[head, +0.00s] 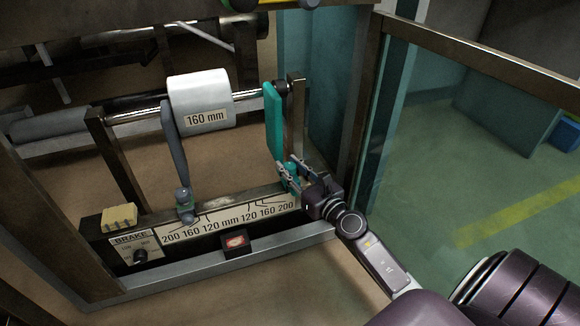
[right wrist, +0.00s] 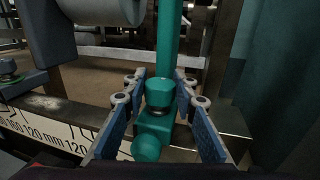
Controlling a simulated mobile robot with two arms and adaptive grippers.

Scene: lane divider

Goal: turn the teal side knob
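A teal upright arm (head: 273,120) stands near the right end of the scale rail (head: 225,222), with a small teal clamp at its foot. In the right wrist view the teal arm (right wrist: 168,40) rises behind a teal upright knob (right wrist: 160,92) on a teal block. A rounded teal knob (right wrist: 146,148) sticks out of the block toward the camera. My right gripper (head: 290,172) is at the clamp. In the right wrist view its fingers (right wrist: 160,84) are open, one on each side of the upright knob, with gaps showing. My left gripper is not in view.
A grey arm (head: 172,140) with its own clamp stands farther left on the rail. A white roll (head: 200,98) marked 160 mm sits on the shaft between the arms.

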